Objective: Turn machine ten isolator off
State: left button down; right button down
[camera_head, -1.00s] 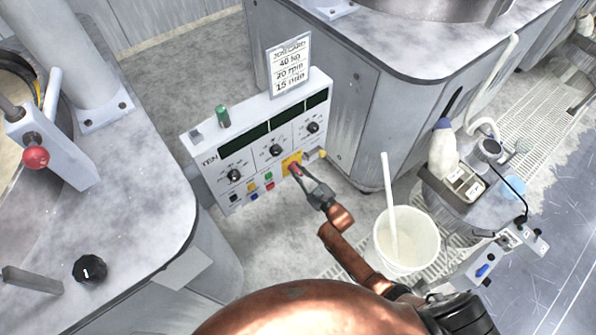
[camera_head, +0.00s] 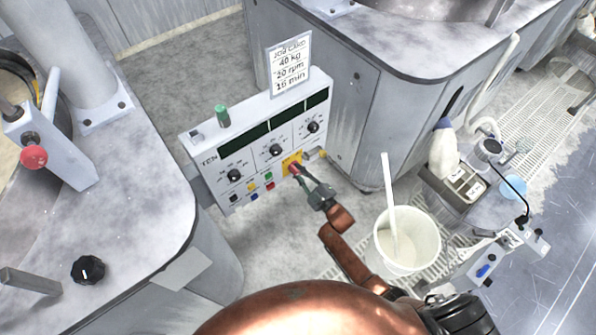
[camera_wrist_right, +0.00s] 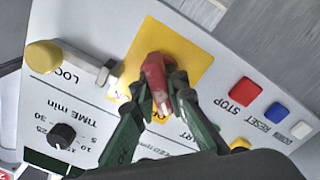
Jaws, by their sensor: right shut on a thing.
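The control panel (camera_head: 215,155) marked TEN stands between the two machines, with dark displays, black knobs and coloured buttons. Its isolator is a red handle (camera_wrist_right: 153,78) on a yellow plate (camera_wrist_right: 185,50), at the panel's lower right; the plate also shows in the head view (camera_head: 291,159). My right gripper (camera_wrist_right: 160,105) is shut on the red handle, with one finger on each side of it. In the head view the right gripper (camera_head: 301,173) reaches the panel from the lower right and partly covers the handle. My left gripper is not in view.
A job card (camera_head: 289,66) stands on top of the panel. A yellow-tipped lock lever (camera_wrist_right: 75,62) sits beside the isolator plate. Stop, reset and other buttons (camera_wrist_right: 243,92) lie on the other side. A white bucket with a stick (camera_head: 425,238) stands right of my arm.

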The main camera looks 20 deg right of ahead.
jog(key=shift+f, duration=0.1)
jog(key=c, duration=1.9)
grip_release()
jog(key=shift+c, duration=0.2)
jog(key=v, duration=1.2)
